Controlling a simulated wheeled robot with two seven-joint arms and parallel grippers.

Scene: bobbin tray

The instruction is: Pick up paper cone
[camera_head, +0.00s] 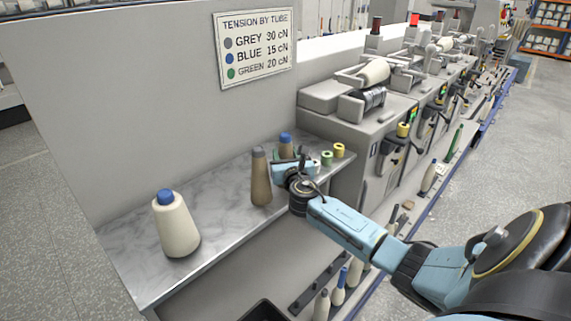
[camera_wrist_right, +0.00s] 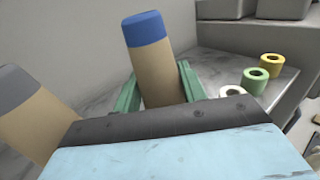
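Two brown paper cones stand on the marbled shelf. One has a blue top (camera_head: 286,141) and stands further back, partly hidden by my right gripper in the head view. The other has a grey top (camera_head: 261,178) and stands nearer, to the left. My right gripper (camera_head: 291,165) is at the blue-topped cone. In the wrist view its green fingers (camera_wrist_right: 158,86) stand on either side of the blue-topped cone (camera_wrist_right: 157,75), close to its sides. Whether they press on it cannot be told. The grey-topped cone (camera_wrist_right: 30,110) is beside it at left. My left gripper is not in view.
A cream yarn cone with a blue tip (camera_head: 176,226) stands on the shelf at left. White, green and yellow rings (camera_head: 326,158) lie right of my gripper. A panel with a tension sign (camera_head: 256,46) rises behind. Grey winding machines (camera_head: 362,130) stand at right.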

